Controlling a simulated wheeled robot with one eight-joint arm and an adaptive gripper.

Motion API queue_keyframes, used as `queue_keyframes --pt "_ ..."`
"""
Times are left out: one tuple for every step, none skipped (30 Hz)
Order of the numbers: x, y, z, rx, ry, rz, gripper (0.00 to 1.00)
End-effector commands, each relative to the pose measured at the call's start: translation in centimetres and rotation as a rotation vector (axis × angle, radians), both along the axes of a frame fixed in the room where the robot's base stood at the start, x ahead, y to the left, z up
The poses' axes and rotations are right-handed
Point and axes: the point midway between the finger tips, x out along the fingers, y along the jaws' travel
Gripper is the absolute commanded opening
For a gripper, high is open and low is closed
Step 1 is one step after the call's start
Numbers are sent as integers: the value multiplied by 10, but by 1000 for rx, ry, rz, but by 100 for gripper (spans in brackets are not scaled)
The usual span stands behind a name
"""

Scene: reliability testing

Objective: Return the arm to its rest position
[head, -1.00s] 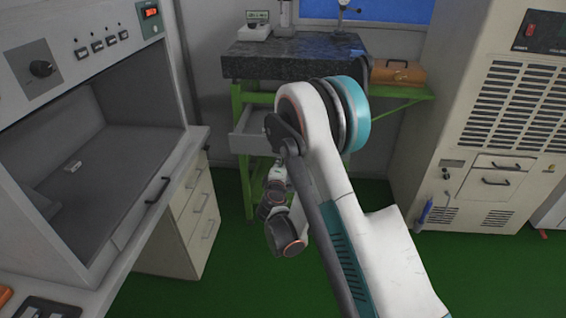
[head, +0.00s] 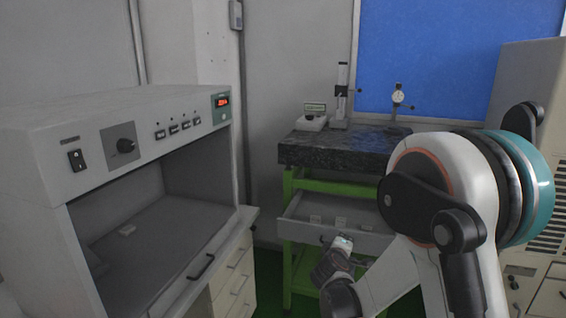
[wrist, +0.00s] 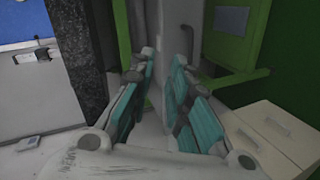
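My arm (head: 445,190), white with dark joints and a teal ring, fills the right part of the head view. Its forearm reaches forward, with the wrist (head: 335,265) low in front of the green stand. In the wrist view my gripper (wrist: 164,66) has its two teal-padded fingers apart, with nothing seen between them. The fingers themselves are hard to make out in the head view.
A green stand (head: 318,186) holds a dark stone slab (head: 340,148) with gauges on top. Its grey drawer (head: 300,212) is pulled out, with small white pieces inside. A grey test cabinet (head: 90,185) stands left. A beige cabinet (head: 515,80) stands right.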

Motion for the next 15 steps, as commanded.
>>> queue_keyframes --pt "-9 -5 14 38 9 -18 17" --pt "-15 -8 20 61 14 -29 17" --pt "-22 -12 28 93 21 -44 17" --pt "-28 -14 34 118 26 -55 17" --pt "-34 -17 40 141 31 -66 17" --pt "-42 -19 48 172 38 -80 17" --pt "-48 -21 53 196 44 -90 17" --pt "-55 -23 58 220 50 -102 17" --pt "-64 -26 65 252 57 -116 17" --pt "-71 -27 70 276 62 -126 17" --pt "-79 -29 74 299 68 -137 17" --pt "-89 -31 79 330 75 -152 17" --pt "-97 -33 84 353 82 -163 17" --pt "-104 -34 87 379 86 -173 17" --pt "-115 -35 92 410 94 -187 17"
